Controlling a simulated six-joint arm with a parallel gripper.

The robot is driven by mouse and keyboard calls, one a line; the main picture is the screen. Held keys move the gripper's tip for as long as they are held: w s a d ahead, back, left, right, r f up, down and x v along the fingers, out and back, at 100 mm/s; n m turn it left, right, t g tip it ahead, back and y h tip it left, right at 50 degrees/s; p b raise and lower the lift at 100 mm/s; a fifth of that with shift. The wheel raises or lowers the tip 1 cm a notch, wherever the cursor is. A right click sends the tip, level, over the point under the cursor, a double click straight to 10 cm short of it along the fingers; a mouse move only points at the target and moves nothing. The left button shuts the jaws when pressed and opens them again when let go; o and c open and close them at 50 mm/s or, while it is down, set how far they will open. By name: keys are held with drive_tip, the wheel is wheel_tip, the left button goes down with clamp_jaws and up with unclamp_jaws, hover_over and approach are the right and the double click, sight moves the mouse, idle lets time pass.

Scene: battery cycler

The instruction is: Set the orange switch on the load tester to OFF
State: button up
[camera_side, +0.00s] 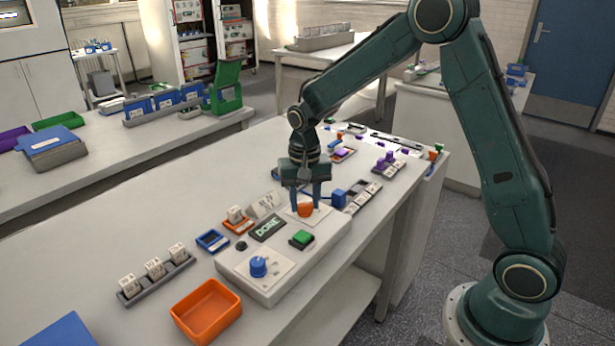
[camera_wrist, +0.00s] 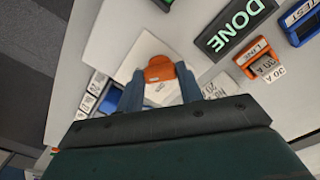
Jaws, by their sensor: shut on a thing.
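The load tester (camera_side: 279,283) is a pale box on the table, with a blue knob (camera_side: 258,266), a green button (camera_side: 301,238) and a dark panel reading DONE (camera_side: 267,228). The orange switch (camera_side: 305,210) sits on a white plate at its far end. My gripper (camera_side: 305,202) points down over the switch, with its fingers shut on it. In the wrist view the orange switch (camera_wrist: 159,70) shows between the two blue-grey fingertips. The switch's ON and OFF marks cannot be read.
An orange tray (camera_side: 206,311) stands at the near front, beside a rack of labelled cells (camera_side: 155,272). A small blue holder (camera_side: 212,241) and an orange holder (camera_side: 237,225) lie left of the tester. A blue block (camera_side: 338,198) and another cell rack (camera_side: 362,196) are close on the right.

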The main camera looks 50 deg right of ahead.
drive_tip(key=shift+n, duration=0.3)
drive_tip(key=n, duration=0.7)
drive_tip(key=shift+n, duration=0.4)
drive_tip(key=n, duration=0.3)
drive_tip(key=shift+d+n, duration=0.1)
drive_tip(key=shift+n, duration=2.1)
drive_tip(key=o, duration=1)
drive_tip(key=shift+r, duration=0.15)
